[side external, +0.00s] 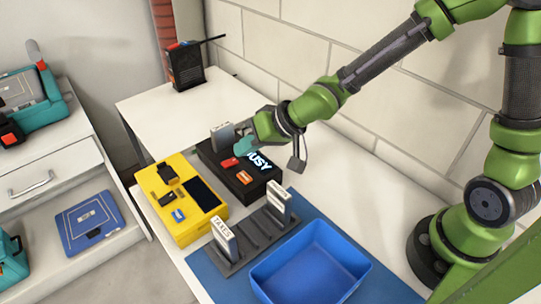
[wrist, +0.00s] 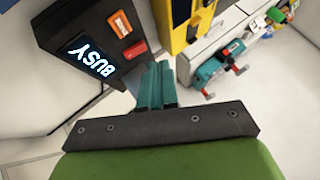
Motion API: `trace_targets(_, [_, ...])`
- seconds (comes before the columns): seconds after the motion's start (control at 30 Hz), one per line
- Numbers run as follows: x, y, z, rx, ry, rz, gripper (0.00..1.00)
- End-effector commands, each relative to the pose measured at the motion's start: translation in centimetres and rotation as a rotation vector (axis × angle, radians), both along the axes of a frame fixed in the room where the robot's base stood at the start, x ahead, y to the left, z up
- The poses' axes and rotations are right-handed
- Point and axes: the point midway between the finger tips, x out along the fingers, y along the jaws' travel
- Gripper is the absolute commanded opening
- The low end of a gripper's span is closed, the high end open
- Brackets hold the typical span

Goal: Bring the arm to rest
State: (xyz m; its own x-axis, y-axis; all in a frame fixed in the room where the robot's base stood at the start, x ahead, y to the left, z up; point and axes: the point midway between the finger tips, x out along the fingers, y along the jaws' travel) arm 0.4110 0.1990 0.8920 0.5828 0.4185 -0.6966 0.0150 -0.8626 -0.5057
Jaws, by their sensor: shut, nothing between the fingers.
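My gripper (side external: 243,143) has teal fingers and hangs over the black box with the lit BUSY sign (side external: 258,183). In the wrist view the two fingers (wrist: 157,85) lie together, shut with nothing between them. The black box (wrist: 85,45) is to their left there, with red and orange switches on it, and the fingers look apart from it. My green arm reaches in from the right of the side view.
A yellow box (side external: 205,231) stands left of the black box. A dark rack (side external: 250,252) with upright labelled cards and a blue bin (side external: 312,265) are in front. A black radio (side external: 185,65) stands at the back. White drawers (side external: 60,170) are left.

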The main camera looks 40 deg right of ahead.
Motion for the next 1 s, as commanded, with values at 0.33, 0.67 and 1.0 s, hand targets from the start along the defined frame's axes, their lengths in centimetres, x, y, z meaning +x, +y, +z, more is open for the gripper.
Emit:
trace_targets(0.33, [-4.4, -6.6, -1.6, -0.236, 0.186, -0.011, 0.00])
trace_targets(0.67, [-12.2, -14.9, 5.3, -0.327, 0.255, -0.162, 0.00])
trace_targets(1.0, [-17.4, -16.8, 11.4, -0.166, 0.127, -0.239, 0.00])
